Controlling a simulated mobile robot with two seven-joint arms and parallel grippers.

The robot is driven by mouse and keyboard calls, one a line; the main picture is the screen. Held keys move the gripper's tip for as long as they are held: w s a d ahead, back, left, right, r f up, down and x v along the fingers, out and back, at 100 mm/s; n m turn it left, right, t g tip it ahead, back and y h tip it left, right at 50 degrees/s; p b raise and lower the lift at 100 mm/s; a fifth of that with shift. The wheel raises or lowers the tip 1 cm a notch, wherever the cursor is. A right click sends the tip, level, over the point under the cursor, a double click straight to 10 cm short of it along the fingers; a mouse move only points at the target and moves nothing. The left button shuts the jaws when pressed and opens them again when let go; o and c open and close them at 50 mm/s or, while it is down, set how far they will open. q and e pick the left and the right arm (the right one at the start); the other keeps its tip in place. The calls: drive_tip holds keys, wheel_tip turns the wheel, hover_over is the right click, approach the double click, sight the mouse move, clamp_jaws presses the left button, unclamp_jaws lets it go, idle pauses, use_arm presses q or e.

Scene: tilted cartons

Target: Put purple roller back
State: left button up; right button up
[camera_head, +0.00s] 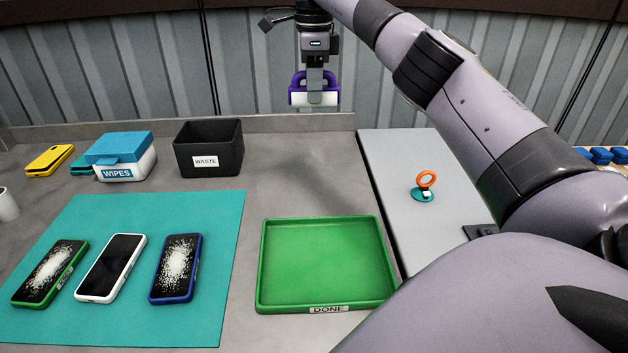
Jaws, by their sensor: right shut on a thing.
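The purple roller (296,88) has a purple frame and a pale, whitish roll at its lower side. My right gripper (315,74) is shut on its frame and points down. The roller is held up in the air in front of the ribbed back wall, above the rear edge of the table. My left gripper is not in view. On the grey side surface at the right, an orange ring (427,178) stands on a small teal base.
A green tray marked DONE (328,309) is empty. A black WASTE bin (208,150) and a blue WIPES box (122,157) stand at the back. A teal mat (212,215) holds a green phone (48,273), a white phone (111,268) and a blue phone (175,268); two have white specks.

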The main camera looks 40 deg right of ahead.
wheel_tip(320, 180, down, 19)
drive_tip(key=shift+f+b, duration=0.2)
drive_tip(key=shift+b, duration=0.2)
drive_tip(key=shift+f, duration=0.15)
drive_tip(key=o, duration=1)
wheel_tip(320, 180, up, 12)
drive_tip(key=shift+r, duration=0.15)
